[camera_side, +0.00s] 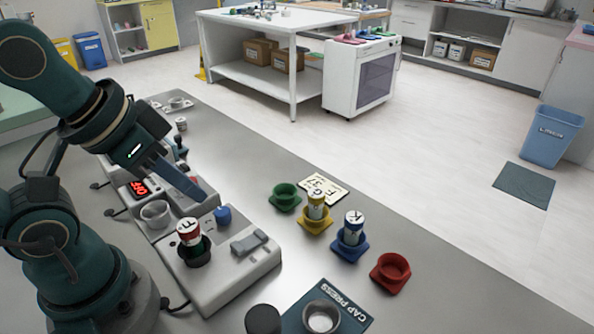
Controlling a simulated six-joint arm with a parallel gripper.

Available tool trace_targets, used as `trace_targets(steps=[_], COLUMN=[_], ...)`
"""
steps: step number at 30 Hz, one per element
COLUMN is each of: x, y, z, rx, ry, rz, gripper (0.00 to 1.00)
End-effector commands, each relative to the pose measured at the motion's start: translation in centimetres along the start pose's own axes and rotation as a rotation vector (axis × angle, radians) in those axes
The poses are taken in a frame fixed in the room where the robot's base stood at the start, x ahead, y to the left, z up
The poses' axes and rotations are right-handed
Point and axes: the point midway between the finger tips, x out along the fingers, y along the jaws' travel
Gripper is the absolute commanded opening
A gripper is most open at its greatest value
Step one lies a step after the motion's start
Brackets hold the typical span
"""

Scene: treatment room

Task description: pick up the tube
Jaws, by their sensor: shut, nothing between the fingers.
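My gripper (197,194) points down and to the right over the grey device, shut and empty. Three tubes are in view, and I cannot tell which one the task means. One tube with a red and white top (189,232) stands upright in a dark socket of the grey device (228,284), below my gripper in the picture. A yellow and white tube (317,207) stands in a yellow holder (314,224).
An empty green holder (285,198) and an empty red holder (390,272) stand on the grey bench. A marked card (323,188) lies behind them. A "CAP PRESS" plate (349,311) is at the front. A blue knob (223,215) rises from the device. The bench's right side is clear.

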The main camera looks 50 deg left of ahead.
Motion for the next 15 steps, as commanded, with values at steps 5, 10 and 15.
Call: trace_targets(steps=[5, 10, 15], x=[0.0, 0.0, 0.0], y=[0.0, 0.0, 0.0], z=[0.0, 0.0, 0.0], rx=[0.0, 0.0, 0.0], ry=[0.0, 0.0, 0.0], rz=[0.0, 0.0, 0.0], gripper=[0.38, 0.75, 0.75])
